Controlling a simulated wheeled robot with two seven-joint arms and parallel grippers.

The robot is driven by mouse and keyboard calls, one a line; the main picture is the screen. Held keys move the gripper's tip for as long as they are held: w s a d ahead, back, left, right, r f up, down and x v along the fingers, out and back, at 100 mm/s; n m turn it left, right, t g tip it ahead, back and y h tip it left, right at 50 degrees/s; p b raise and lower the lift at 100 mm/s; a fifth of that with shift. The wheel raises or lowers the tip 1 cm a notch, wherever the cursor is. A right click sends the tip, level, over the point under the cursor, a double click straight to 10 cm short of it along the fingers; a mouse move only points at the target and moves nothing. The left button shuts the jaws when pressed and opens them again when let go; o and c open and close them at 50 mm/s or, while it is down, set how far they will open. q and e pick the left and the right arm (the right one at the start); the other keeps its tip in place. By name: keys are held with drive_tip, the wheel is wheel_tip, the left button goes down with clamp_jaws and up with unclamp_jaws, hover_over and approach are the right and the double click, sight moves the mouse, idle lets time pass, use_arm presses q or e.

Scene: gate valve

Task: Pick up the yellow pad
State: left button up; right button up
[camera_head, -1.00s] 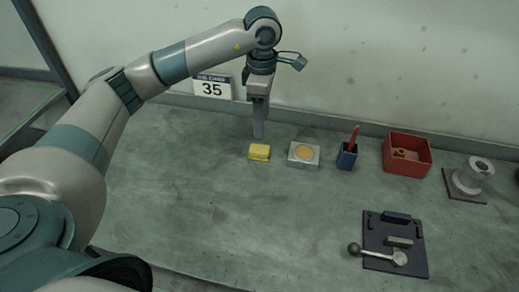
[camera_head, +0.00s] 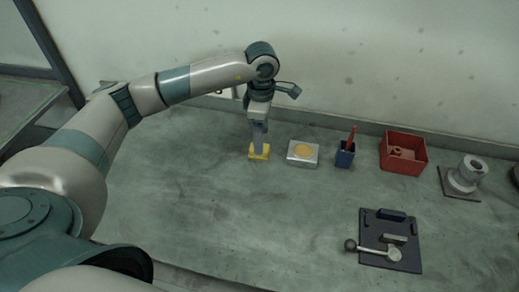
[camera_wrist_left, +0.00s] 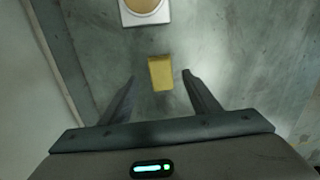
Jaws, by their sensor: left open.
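The yellow pad (camera_head: 259,155) lies flat on the table towards the back wall, left of a grey block with a round tan top. My left gripper (camera_head: 259,150) points down over the pad and hides part of it in the head view. In the left wrist view the pad (camera_wrist_left: 161,73) shows between and a little beyond the two open fingers (camera_wrist_left: 160,84), with a gap on both sides. Nothing is held. I cannot tell the exact height of the fingertips above the table. My right gripper is not in view.
Right of the pad stand the grey block with the tan disc (camera_head: 302,153), a blue holder (camera_head: 344,157) with a red stick, a red bin (camera_head: 403,154) and a grey flanged part (camera_head: 466,175). A dark plate (camera_head: 390,240) with a lever lies front right. The front left table is clear.

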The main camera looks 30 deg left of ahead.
use_arm(q)
drive_tip(key=shift+s+a+f+p, duration=0.1)
drive_tip(key=shift+a+f+p, duration=0.05)
drive_tip(key=shift+f+p, duration=0.2)
wheel_tip(320, 180, down, 3)
drive_tip(key=shift+r+p, duration=0.1)
drive_tip(key=shift+p, duration=0.7)
drive_tip(key=shift+f, duration=0.5)
drive_tip(key=c, duration=1.1)
